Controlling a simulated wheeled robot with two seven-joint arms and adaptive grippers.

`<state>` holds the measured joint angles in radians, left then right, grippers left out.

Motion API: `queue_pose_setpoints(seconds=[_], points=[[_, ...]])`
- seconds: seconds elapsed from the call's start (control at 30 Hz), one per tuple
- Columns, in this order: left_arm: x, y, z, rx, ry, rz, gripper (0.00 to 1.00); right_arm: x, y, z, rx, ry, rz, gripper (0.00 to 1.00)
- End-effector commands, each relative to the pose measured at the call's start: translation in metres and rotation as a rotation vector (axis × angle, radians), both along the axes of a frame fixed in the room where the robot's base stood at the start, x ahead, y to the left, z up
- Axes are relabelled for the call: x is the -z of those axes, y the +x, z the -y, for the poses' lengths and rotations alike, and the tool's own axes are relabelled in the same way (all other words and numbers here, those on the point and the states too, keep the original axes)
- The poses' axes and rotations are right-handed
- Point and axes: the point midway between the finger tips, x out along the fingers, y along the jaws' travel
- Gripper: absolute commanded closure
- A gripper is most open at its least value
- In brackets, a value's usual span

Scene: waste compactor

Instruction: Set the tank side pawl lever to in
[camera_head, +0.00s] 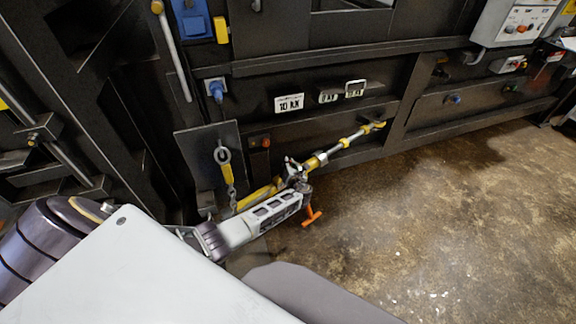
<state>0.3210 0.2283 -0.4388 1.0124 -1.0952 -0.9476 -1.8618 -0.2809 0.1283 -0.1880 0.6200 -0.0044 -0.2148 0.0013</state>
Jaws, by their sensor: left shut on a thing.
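A yellow and grey ratchet turnbuckle (342,144) runs slantwise along the foot of the dark machine. My left gripper (299,174) reaches in from the lower left and is shut at the middle of the turnbuckle. It appears to hold the small pawl lever there, but the fingers hide the lever and its setting cannot be told. An orange T-shaped handle (312,216) sticks out just below the gripper, over the floor. My right gripper is not in view.
A hook with a yellow link (224,160) hangs on a dark plate left of the gripper. The machine's dark frame (400,110) stands close behind the turnbuckle. A grey control box (512,27) is at upper right. The brown concrete floor (430,220) at right is clear.

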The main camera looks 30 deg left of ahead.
Motion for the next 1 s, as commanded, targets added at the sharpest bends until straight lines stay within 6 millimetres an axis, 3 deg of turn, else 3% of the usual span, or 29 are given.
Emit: queue_pose_setpoints(seconds=[0.2, 0.23, 0.4, 1.0], points=[[-0.0012, 0.0009, 0.0, 0.001, 0.001, 0.001, 1.0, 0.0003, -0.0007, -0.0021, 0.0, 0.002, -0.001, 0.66], [-0.0013, 0.001, 0.0, 0.001, 0.001, 0.001, 0.86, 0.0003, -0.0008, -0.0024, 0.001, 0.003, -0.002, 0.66], [-0.0009, 0.0007, 0.0001, 0.0, 0.001, 0.001, 0.65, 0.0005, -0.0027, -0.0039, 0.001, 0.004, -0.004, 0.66], [-0.0014, -0.005, 0.0051, 0.001, -0.001, 0.001, 0.65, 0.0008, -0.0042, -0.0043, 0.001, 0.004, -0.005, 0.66]])
